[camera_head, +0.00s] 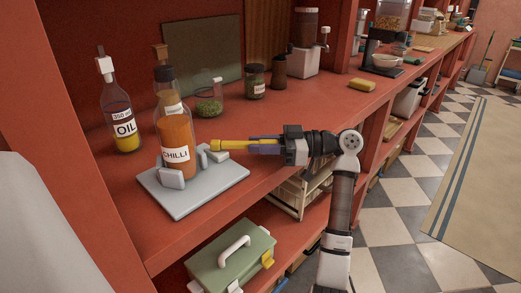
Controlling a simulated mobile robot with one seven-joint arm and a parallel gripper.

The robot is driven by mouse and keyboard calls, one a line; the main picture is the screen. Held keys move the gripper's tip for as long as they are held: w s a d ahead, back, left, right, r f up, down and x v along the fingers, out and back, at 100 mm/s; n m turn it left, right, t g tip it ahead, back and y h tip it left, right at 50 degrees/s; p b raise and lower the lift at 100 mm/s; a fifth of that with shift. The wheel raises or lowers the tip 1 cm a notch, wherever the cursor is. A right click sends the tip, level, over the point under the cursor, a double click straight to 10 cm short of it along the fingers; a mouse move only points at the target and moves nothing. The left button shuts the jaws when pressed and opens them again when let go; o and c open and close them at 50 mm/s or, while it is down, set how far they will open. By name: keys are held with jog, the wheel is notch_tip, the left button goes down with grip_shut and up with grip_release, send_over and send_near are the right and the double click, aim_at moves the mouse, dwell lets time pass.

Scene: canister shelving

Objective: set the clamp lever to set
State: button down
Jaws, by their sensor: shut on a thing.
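The clamp stands on a pale grey plate (205,192) on the counter. Its grey jaws (172,178) stand around the foot of an orange chilli bottle (176,140), which is upright. The yellow clamp lever (228,145) points right from the clamp, roughly level. My gripper (262,145) comes from the right and is shut on the lever's right part. Its fingers hide some of the lever. No lever marking can be read.
An oil bottle (122,115) stands left of the clamp. A green-filled jar (209,100) and a lidded jar (255,82) stand behind my gripper. A green box (230,258) sits on the lower shelf. A yellow sponge (362,85) lies farther right.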

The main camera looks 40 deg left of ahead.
jog(key=shift+w+a, duration=0.15)
dwell(0.4)
jog(key=c, duration=1.2)
grip_release()
jog(key=b+v, duration=0.2)
jog(key=v, duration=1.1)
jog(key=shift+w, duration=0.45)
